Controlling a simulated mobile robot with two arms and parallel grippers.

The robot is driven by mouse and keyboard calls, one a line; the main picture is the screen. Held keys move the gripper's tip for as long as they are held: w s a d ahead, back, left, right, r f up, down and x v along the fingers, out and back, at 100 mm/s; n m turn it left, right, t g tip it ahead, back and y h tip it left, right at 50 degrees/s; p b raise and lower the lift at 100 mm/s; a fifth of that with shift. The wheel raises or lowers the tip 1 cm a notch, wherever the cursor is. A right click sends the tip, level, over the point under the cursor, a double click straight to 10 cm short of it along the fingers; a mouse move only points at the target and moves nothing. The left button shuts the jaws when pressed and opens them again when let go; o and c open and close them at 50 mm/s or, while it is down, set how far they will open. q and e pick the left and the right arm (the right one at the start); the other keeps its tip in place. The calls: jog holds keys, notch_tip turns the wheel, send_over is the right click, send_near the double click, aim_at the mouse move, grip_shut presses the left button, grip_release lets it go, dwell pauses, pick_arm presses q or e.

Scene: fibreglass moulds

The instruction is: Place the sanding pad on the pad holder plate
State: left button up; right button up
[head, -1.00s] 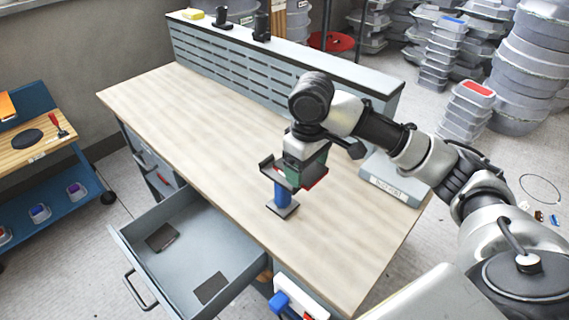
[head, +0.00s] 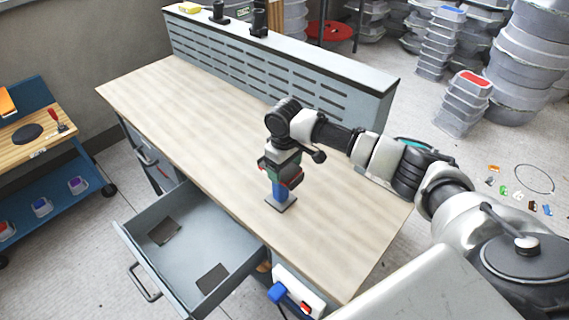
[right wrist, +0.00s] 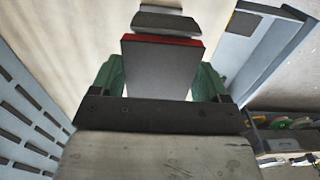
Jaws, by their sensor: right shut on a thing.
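My right gripper (right wrist: 160,92) is shut on the sanding pad (right wrist: 155,70), a flat grey block with a red layer along its far edge, between its green fingers. A grey plate (right wrist: 166,22), which looks like the pad holder plate, lies just past the pad's red edge in the right wrist view. Whether pad and plate touch, I cannot tell. My left gripper is not in view.
The wooden workbench (head: 190,130) is mostly clear around the post. A slotted grey panel (head: 270,75) runs along its back. An open drawer (head: 190,255) with two dark flat pieces juts out at the front. A blue cart (head: 50,175) stands at the left.

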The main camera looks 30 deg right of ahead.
jog(key=shift+f, duration=0.1)
jog(key=o, duration=0.9)
jog(key=shift+r+b, duration=1.25)
jog(key=shift+r, duration=4.9)
